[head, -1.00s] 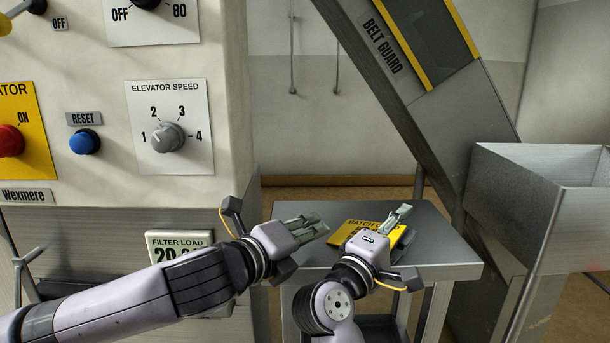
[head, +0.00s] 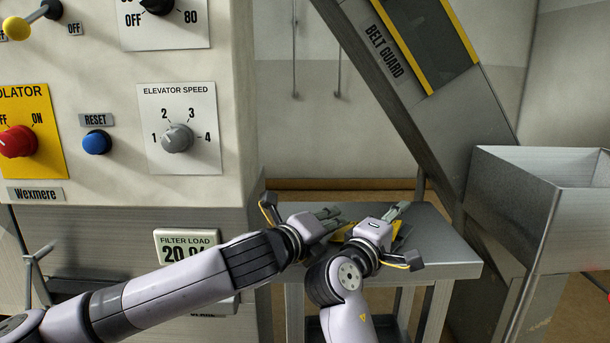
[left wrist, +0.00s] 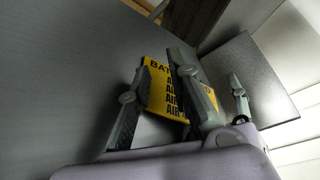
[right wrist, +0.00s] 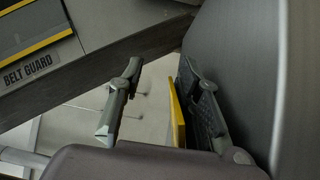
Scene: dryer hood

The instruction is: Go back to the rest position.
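My left gripper (head: 330,218) reaches in from the left over the small metal table. Its fingers stand apart with nothing between them that I can make out as held; they also show in the left wrist view (left wrist: 160,88). My right gripper (head: 398,210) is close to its right, above the same table. Its fingers are apart in the right wrist view (right wrist: 155,95). A yellow sign with black print (head: 397,240) is at the table behind the grippers, mostly hidden in the head view. It shows beyond the left fingers (left wrist: 158,72), and its yellow edge (right wrist: 177,112) is beside one right finger.
The metal table (head: 447,240) stands below both hands. A control panel with the elevator speed knob (head: 177,138), blue reset button (head: 97,142) and filter load display (head: 187,246) is at left. The sloped belt guard (head: 400,90) and a metal hopper (head: 530,200) are at right.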

